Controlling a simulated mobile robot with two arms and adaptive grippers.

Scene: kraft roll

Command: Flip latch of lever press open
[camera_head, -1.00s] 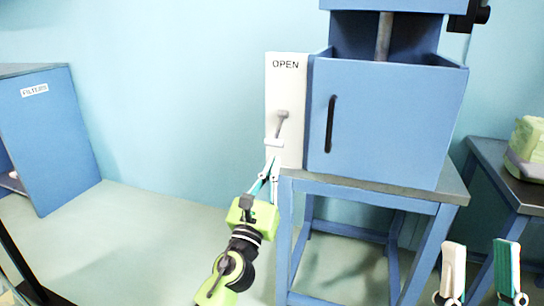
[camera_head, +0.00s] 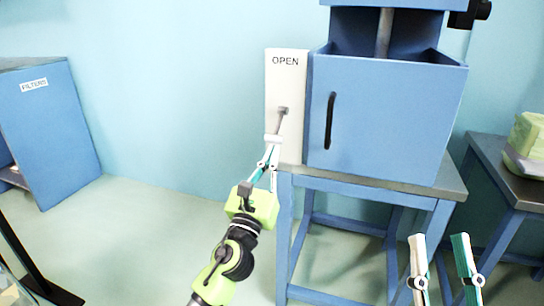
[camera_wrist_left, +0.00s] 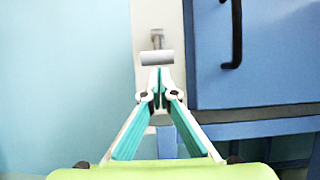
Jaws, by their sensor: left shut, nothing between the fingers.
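The lever press (camera_head: 385,125) is a blue box on a grey-topped blue stand, with a white panel marked OPEN (camera_head: 286,85) on its left side. The latch (camera_head: 282,125) on that panel is a grey lever with a pale cross handle, hanging down and slightly left. It also shows in the left wrist view (camera_wrist_left: 157,57). My left gripper (camera_head: 268,150) is shut and empty, its tips just below the handle; I cannot tell whether they touch it. My right gripper (camera_head: 440,238) is at the lower right, its two fingers apart and empty, away from the press.
A black door handle (camera_head: 330,120) stands out from the press front, right of the panel. A blue FILTERS cabinet (camera_head: 40,130) is at the left. The floor between is clear.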

